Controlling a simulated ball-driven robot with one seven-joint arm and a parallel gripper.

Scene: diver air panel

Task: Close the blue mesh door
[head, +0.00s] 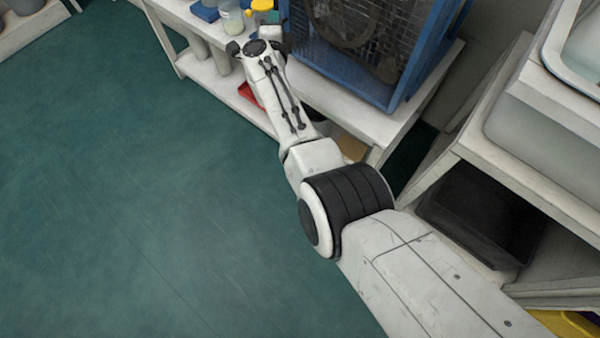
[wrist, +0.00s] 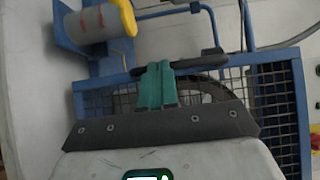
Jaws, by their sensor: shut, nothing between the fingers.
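The blue mesh door (wrist: 268,78) has a blue frame with dark wire mesh. It spans the middle of the wrist view. In the head view, a blue mesh-sided cage (head: 397,92) stands on a white bench, with a round coil-like thing inside. I cannot tell how far the door is open. A dark bar handle (wrist: 205,61) crosses the door's top edge. My gripper (wrist: 159,68) has its teal fingers together and empty, overlapping the handle in the picture; contact is unclear. In the head view my wrist is left of the cage and the fingertips are not clear.
A white bench (head: 320,92) carries the cage, a jar (head: 232,21) and a blue box (head: 205,10). A red item (head: 249,94) lies on its lower shelf. A white rack (head: 500,160) with a black bin (head: 480,222) stands right. The green floor (head: 130,190) at left is clear.

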